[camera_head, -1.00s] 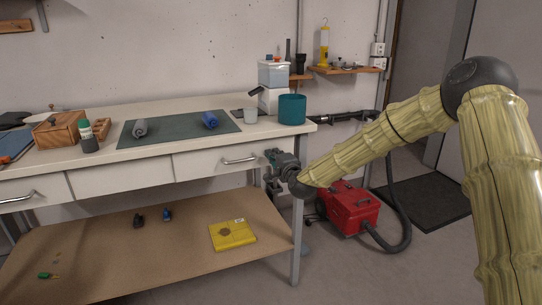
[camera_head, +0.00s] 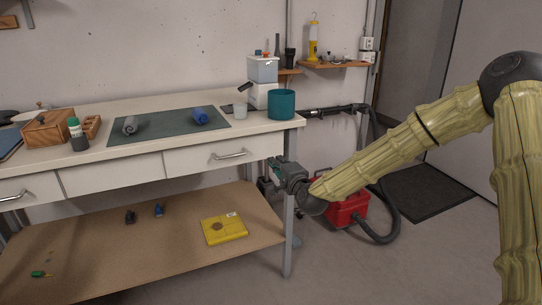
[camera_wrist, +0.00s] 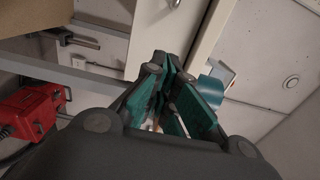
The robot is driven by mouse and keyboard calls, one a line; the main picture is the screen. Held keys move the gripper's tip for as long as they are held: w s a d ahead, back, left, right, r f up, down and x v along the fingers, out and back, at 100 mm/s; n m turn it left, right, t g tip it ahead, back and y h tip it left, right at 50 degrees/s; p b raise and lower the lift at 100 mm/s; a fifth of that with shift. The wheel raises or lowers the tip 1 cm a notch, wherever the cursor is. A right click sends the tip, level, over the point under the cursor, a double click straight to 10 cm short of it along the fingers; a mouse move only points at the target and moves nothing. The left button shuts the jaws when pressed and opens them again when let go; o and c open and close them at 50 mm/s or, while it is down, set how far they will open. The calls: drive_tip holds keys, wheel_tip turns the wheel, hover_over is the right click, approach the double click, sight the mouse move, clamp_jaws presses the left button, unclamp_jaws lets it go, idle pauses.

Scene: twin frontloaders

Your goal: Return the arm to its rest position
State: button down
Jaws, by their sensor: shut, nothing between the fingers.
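My gripper (camera_head: 272,173) is at the right end of the workbench (camera_head: 128,166), just below the tabletop corner and close to the right front leg. In the wrist view, its teal-padded fingers (camera_wrist: 172,75) come together at the tips with nothing between them. My arm, with its yellow-green covering, reaches in from the right side of the head view and is bent at a dark elbow joint.
A red vacuum (camera_head: 345,208) with a black hose stands on the floor behind my forearm. A teal pot (camera_head: 281,104) sits near the bench's right corner. The lower shelf (camera_head: 130,255) holds a yellow item (camera_head: 224,229). Floor at the lower right is clear.

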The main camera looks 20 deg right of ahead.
drive_tip(key=s+a+f+n+g, duration=0.3)
drive_tip(key=s+f, duration=0.5)
drive_tip(key=f, duration=0.4)
drive_tip(key=s+a+f+n+g, duration=0.35)
drive_tip(key=s+f, duration=0.35)
drive_tip(key=f, duration=0.6)
drive_tip(key=s+f+n+g, duration=0.3)
drive_tip(key=s+f, duration=0.6)
drive_tip(key=s, duration=0.3)
drive_tip(key=s+f+n+g, duration=0.2)
drive_tip(key=s+f+g, duration=0.2)
drive_tip(key=s+f, duration=0.55)
drive_tip(key=s+d+f+n+g+h, duration=0.1)
drive_tip(key=s+f+n+g, duration=0.1)
drive_tip(key=s, duration=0.8)
drive_tip(key=s+d+f+n+g+h, duration=0.1)
drive_tip(key=s+d+n+g, duration=0.15)
drive_tip(key=s, duration=0.75)
wheel_tip(320, 180, up, 22)
drive_tip(key=a+p, duration=0.1)
drive_tip(key=p, duration=2.1)
drive_tip(key=shift+s, duration=0.1)
